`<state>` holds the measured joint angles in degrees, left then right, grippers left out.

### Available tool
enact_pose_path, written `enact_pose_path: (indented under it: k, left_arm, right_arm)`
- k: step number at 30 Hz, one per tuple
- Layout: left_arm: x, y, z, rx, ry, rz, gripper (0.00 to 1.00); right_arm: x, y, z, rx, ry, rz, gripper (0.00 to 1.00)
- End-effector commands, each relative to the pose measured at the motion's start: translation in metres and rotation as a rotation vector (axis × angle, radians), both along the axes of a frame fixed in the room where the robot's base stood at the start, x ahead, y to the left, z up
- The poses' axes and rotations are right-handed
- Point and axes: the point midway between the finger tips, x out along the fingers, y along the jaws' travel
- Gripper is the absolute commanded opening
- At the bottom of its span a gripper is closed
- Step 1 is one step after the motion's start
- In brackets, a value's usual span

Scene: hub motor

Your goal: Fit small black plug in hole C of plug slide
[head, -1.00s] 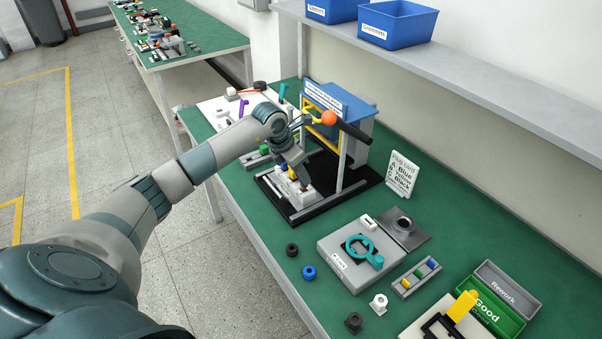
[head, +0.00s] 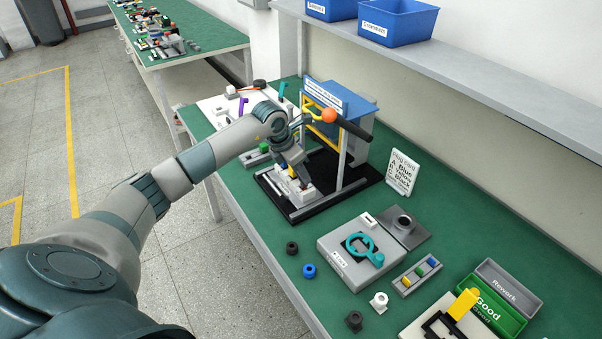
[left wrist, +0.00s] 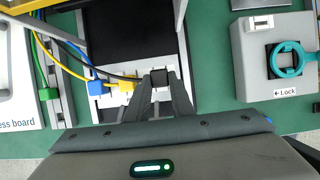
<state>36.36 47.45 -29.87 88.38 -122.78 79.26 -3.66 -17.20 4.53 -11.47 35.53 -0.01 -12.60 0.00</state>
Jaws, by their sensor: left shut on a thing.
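The white plug slide (left wrist: 112,99) lies on a black base under the press-like stand; in the head view (head: 303,198) it is partly covered by my left gripper. A blue plug (left wrist: 96,88) and a yellow plug (left wrist: 126,86) sit side by side on it, each with a cable. My left gripper (left wrist: 161,86) is shut on the small black plug (left wrist: 160,76), just right of the yellow plug, at the slide. The hole under the black plug is hidden, so I cannot tell how deep it sits. In the head view my left gripper (head: 297,178) points down at the slide. My right gripper is not in view.
A plug card (head: 402,172) reads A Blue, B Yellow, C Black. The blue-topped stand (head: 340,105) with an orange-knobbed lever (head: 329,116) rises close behind my gripper. A grey lock fixture (head: 340,262) and several loose rings lie toward the front right.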

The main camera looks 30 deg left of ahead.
Motion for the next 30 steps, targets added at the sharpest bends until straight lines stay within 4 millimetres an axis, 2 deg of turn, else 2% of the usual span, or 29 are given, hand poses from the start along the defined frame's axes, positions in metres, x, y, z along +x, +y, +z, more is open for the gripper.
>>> enact_pose_path:
  k: [30]
  left_arm:
    - [-0.0002, 0.0005, -0.0036, 0.0, 0.0, 0.0, 0.0]
  right_arm:
    - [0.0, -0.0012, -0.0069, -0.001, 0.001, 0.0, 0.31]
